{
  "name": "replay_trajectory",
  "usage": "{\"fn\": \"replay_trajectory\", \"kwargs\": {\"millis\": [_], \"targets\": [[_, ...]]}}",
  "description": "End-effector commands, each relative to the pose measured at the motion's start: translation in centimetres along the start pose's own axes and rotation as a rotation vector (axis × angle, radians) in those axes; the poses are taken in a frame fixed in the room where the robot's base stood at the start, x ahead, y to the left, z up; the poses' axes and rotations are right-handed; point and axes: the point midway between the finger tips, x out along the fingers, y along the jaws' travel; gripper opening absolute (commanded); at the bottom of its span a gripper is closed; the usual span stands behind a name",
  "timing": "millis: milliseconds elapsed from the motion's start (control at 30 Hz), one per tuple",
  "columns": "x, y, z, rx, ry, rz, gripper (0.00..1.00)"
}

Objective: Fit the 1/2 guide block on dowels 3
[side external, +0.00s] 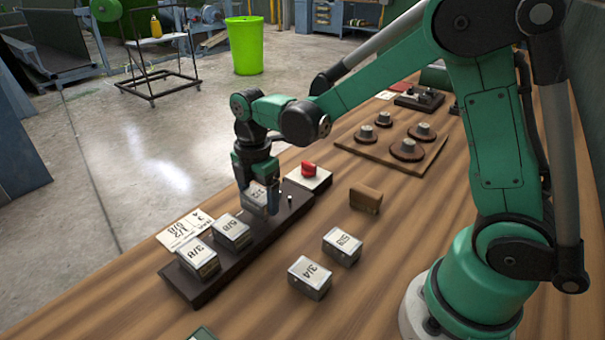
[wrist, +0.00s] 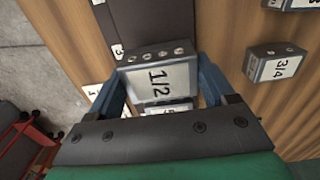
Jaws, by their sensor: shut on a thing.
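The 1/2 guide block (side external: 254,196) is a grey metal block with a pale label. My gripper (side external: 260,192) is shut on it, over the dark dowel base (side external: 183,285). In the wrist view the block (wrist: 158,77) sits between two blue fingers, label readable and small holes along its far edge. Small pale dowels (side external: 290,198) stand on the base right of the held block.
A 3/8 block (side external: 198,258) and another labelled block (side external: 231,231) sit on the base, left of the held one. A 3/4 block (side external: 310,278), another block (side external: 342,247) and a brown block (side external: 366,199) stand on the table. A red-topped item (side external: 309,171) is near the base's far end.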

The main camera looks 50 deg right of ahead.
Motion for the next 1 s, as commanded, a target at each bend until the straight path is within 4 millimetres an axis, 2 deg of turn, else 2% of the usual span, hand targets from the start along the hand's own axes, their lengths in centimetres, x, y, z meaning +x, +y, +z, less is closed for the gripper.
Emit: {"fn": "replay_trajectory", "kwargs": {"millis": [533, 1000], "targets": [[0.1, 0.0, 0.0, 0.000, 0.000, 0.000, 0.15], [1.2, 0.1, 0.0, 0.000, 0.000, 0.000, 0.15]]}}
